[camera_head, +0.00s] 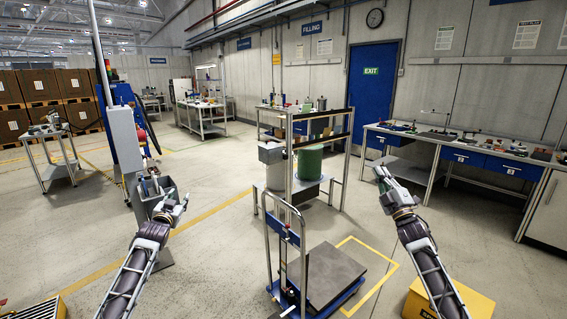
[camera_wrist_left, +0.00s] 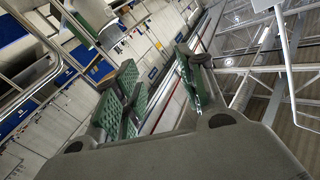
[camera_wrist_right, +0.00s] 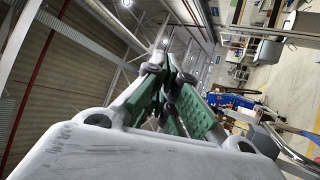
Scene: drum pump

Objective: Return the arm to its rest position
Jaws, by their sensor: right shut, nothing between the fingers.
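My left arm comes in from the bottom left of the head view. Its gripper (camera_head: 176,202) is raised in front of a grey post with a box-like holder (camera_head: 150,190). In the left wrist view my left gripper (camera_wrist_left: 160,85) has its green-padded fingers apart with nothing between them. My right arm comes in from the bottom right, and its gripper (camera_head: 381,172) is raised over open floor, left of the workbench. In the right wrist view the right gripper's (camera_wrist_right: 168,75) fingertips meet, with nothing held.
A platform cart (camera_head: 335,275) with a blue frame stands in the middle foreground. Behind it a table (camera_head: 325,188) holds a green drum (camera_head: 310,163). A workbench (camera_head: 470,150) with blue drawers lines the right wall. A yellow box (camera_head: 470,300) lies below my right arm.

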